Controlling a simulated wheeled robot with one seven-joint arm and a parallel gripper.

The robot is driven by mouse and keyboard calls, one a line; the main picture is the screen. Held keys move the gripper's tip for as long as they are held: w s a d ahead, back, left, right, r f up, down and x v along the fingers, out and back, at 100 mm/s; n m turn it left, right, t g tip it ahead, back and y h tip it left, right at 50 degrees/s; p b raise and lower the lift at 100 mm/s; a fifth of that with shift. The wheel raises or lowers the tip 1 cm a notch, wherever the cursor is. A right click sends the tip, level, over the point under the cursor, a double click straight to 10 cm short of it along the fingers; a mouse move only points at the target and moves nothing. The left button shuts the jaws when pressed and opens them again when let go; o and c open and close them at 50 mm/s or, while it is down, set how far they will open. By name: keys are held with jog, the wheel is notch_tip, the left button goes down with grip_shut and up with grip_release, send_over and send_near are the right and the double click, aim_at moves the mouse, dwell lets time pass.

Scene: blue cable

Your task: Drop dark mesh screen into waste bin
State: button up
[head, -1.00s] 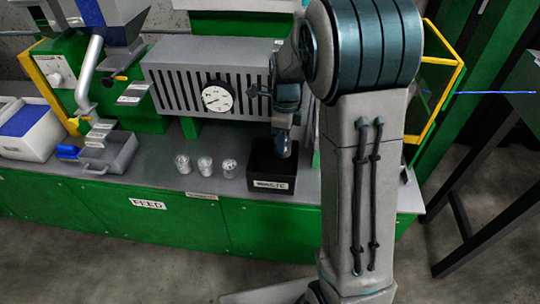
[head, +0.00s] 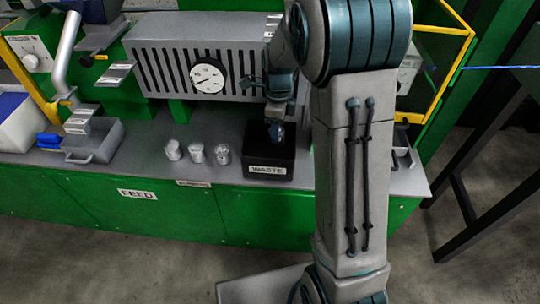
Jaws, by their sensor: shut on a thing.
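The waste bin (head: 268,171) is a black open box with a white label reading WASTE, standing on the grey bench ledge. My gripper (head: 276,136) points down over the bin, its tips at or just above the dark opening. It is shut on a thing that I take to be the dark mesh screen. The screen cannot be made out against the bin's black inside, and my arm stands in front of the bin's right side.
A grey slotted box with a round gauge (head: 207,78) rises behind. A grey tray (head: 94,143) and a white bin with blue contents (head: 25,122) lie further left. A yellow frame (head: 440,70) stands at the right.

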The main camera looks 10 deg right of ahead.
jog(key=o, duration=1.1)
jog(key=shift+o, duration=0.2)
notch_tip(320, 180, up, 14)
jog(key=p, duration=0.2)
jog(key=shift+w+d+p, duration=0.2)
jog(key=shift+w+p, duration=0.1)
jog(key=shift+w, duration=0.15)
jog(key=shift+f, duration=0.1)
jog(key=s+r+n+t+p, duration=0.1)
jog(key=s+r+n+p, duration=0.4)
jog(key=s+n, duration=0.6)
jog(key=s+r+n+t+p, duration=0.2)
jog(key=s+r+n+p, duration=0.3)
jog(key=s+n, duration=0.5)
jog(key=shift+s+a+n+t+p, duration=0.3)
jog(key=shift+s+n+p, duration=0.05)
jog(key=shift+n+p, duration=0.5)
